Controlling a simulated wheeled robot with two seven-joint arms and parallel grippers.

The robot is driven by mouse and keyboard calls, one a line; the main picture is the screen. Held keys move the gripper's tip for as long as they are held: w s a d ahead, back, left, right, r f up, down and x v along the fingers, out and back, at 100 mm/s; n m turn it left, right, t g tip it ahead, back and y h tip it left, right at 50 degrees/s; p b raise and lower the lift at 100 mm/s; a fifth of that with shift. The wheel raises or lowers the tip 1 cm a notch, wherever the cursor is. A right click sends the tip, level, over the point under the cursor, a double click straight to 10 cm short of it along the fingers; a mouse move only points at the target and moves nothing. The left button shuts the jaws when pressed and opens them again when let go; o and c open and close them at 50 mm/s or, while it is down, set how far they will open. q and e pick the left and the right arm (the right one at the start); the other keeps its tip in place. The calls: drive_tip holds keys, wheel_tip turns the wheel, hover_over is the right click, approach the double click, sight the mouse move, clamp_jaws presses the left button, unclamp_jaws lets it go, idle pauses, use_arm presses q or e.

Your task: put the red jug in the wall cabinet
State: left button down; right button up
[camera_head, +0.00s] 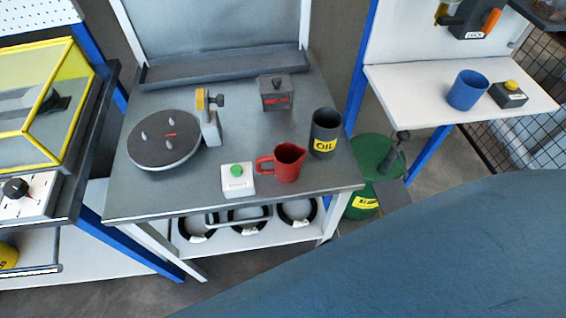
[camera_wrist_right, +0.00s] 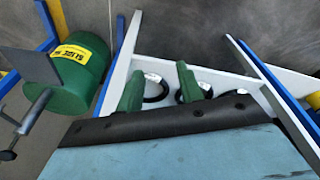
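The red jug (camera_head: 289,162) stands upright near the front edge of the grey workbench in the head view, its handle to the left. No gripper touches it. I cannot make out a wall cabinet in either view. My right gripper (camera_wrist_right: 160,88) shows in the right wrist view as two green fingers, apart with nothing between them. It is away from the jug, in front of the bench's lower shelf. My left gripper is not in view.
Close to the jug are a dark OIL cup (camera_head: 324,133), a white box with a green button (camera_head: 237,180) and a round turntable (camera_head: 164,139). A green bin (camera_head: 372,152) stands right of the bench. A blue mug (camera_head: 467,90) is on the right white shelf. My blue arm covers the lower right.

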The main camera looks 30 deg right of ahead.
drive_tip(key=w+a+r+n+t+y, duration=0.1)
drive_tip(key=w+a+r+n, duration=0.15)
drive_tip(key=r, duration=0.85)
drive_tip(key=w+a+r+n+y, duration=0.1)
drive_tip(key=w+a+r, duration=0.15)
drive_tip(key=r, duration=0.75)
drive_tip(key=w+a+r+n+g+y, duration=0.1)
drive_tip(key=w+a+r+n+y, duration=0.2)
drive_tip(key=a+n, duration=0.6)
drive_tip(key=w+a+r+n+g, duration=0.25)
drive_tip(key=a+r+n, duration=0.25)
drive_tip(key=a+n, duration=0.4)
drive_tip(key=n+g+h, duration=0.2)
drive_tip(key=n+h, duration=0.7)
drive_tip(key=n, duration=1.6)
approach(278, 165)
drive_tip(key=w+a, duration=0.4)
drive_tip(key=x, duration=0.7)
drive_tip(key=shift+s, duration=0.1)
drive_tip(key=shift+s+p+x, duration=0.15)
drive_tip(key=shift+p+x, duration=0.05)
drive_tip(key=shift+x, duration=1.25)
drive_tip(key=shift+s+p+x, duration=0.15)
drive_tip(key=shift+x, duration=1.3)
drive_tip(key=shift+r, duration=0.1)
